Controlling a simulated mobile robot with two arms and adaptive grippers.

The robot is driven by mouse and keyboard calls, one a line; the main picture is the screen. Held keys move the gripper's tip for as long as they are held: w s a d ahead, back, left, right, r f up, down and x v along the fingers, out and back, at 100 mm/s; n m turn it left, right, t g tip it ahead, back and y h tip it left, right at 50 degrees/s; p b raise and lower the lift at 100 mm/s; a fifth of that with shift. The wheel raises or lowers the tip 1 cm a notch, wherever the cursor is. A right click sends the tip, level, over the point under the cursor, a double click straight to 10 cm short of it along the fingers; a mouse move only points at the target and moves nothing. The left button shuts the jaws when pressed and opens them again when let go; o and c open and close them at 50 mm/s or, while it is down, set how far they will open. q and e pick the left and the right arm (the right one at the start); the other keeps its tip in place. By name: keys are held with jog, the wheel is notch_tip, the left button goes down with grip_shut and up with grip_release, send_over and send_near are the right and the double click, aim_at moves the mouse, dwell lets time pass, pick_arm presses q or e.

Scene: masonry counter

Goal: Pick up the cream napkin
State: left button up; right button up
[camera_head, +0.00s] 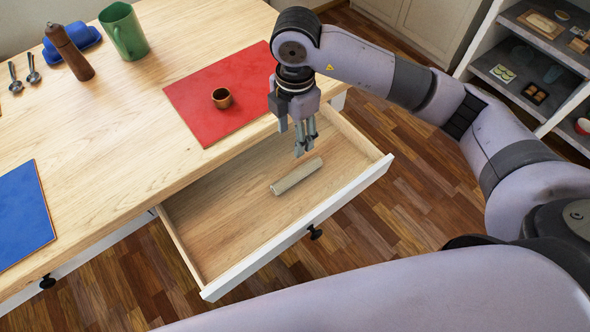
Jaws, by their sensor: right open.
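The cream napkin (297,177) looks like a rolled, greyish-cream cylinder. It lies on the floor of the open drawer (240,215), toward the drawer's right part. My right gripper (305,142) points down over the drawer, just above and behind the napkin in the picture. Its fingers are open and empty, apart from the napkin. My left gripper is not in view.
A red mat (195,105) with a small brown cup (222,98) lies on the wooden counter (110,125). A blue mat (22,215), green mug (124,31), pepper mill (70,52), blue dish (80,36) and spoons (33,68) also lie there. The drawer's left part is empty.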

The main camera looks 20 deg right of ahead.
send_over(297, 172)
jog(key=f, duration=1.2)
jog(key=shift+s+a, duration=0.2)
jog(key=shift+w+d+f+p, duration=0.1)
jog(key=shift+d+f+p, duration=0.05)
jog(key=shift+f, duration=1.15)
jog(key=shift+w+d+f+p, duration=0.1)
jog(key=shift+f+p, duration=0.05)
jog(key=shift+f, duration=1.15)
jog(key=shift+c, duration=0.5)
jog(key=c, duration=1)
jog(key=shift+r, duration=0.15)
